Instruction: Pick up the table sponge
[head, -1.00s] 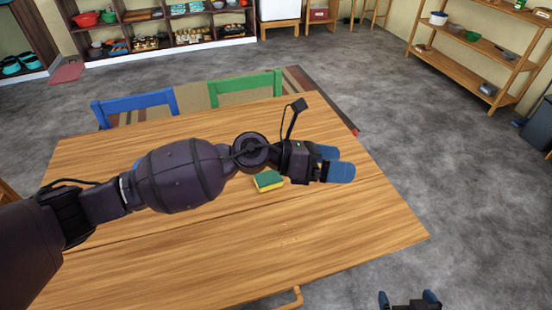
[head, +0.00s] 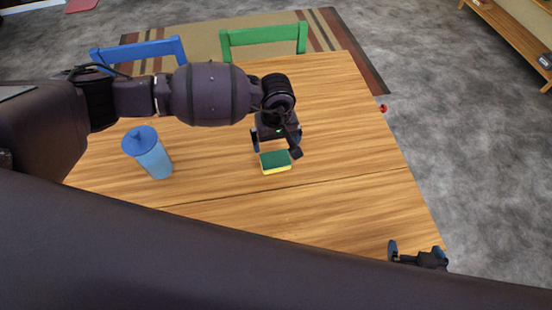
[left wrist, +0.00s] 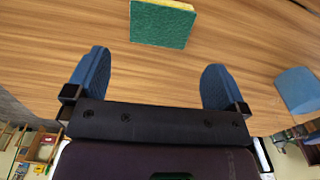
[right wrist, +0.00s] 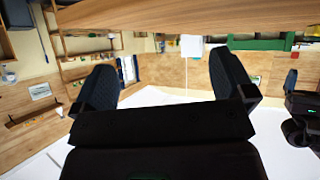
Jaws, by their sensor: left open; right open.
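The sponge (head: 275,161), green on top and yellow below, lies on the wooden table (head: 340,120). It also shows in the left wrist view (left wrist: 162,22), beyond the fingertips and between their lines. My left gripper (head: 275,143) is open and empty, just behind the sponge in the head view and apart from it in the left wrist view (left wrist: 150,72). The wrist hides part of its fingers in the head view. My right gripper (head: 418,250) is open and empty near the table's front right corner. Its open fingers show in the right wrist view (right wrist: 170,80).
A blue chair (head: 140,50) and a green chair (head: 264,38) stand behind the table. The table right of the sponge is clear.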

